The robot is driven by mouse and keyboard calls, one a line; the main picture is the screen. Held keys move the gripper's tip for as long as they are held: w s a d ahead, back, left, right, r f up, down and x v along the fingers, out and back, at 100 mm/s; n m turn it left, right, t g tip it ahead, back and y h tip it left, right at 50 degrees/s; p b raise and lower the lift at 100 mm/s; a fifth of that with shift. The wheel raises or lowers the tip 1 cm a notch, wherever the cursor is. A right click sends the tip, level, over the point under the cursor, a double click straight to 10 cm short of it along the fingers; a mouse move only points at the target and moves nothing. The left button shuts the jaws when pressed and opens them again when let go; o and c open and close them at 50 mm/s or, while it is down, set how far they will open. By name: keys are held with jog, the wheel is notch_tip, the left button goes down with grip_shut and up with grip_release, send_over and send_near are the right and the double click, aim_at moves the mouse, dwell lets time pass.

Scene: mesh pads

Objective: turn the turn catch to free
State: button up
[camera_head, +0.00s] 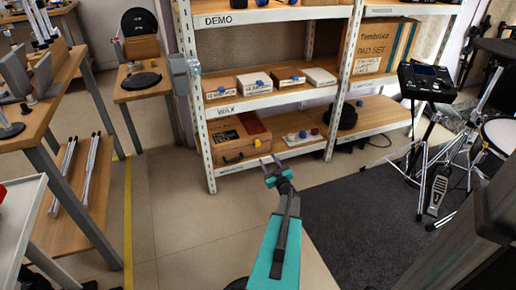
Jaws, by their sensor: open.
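The white shelving (205,128) holds several small boxes, a carton (384,47) and a board with knobs (303,137). A workbench (40,118) stands at the left. A drum kit stands on a dark carpet (352,215) at the right. Floor before the shelving's left part is clear.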

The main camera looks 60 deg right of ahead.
aim_at(258, 144)
jog(key=shift+w, duration=0.1)
jog(key=b+x, duration=0.3)
jog(key=x, duration=0.9)
jog(key=shift+d+f+b, duration=0.1)
jog(key=shift+f+b, duration=0.05)
jog(key=shift+b, duration=0.15)
jog(key=shift+x, duration=0.8)
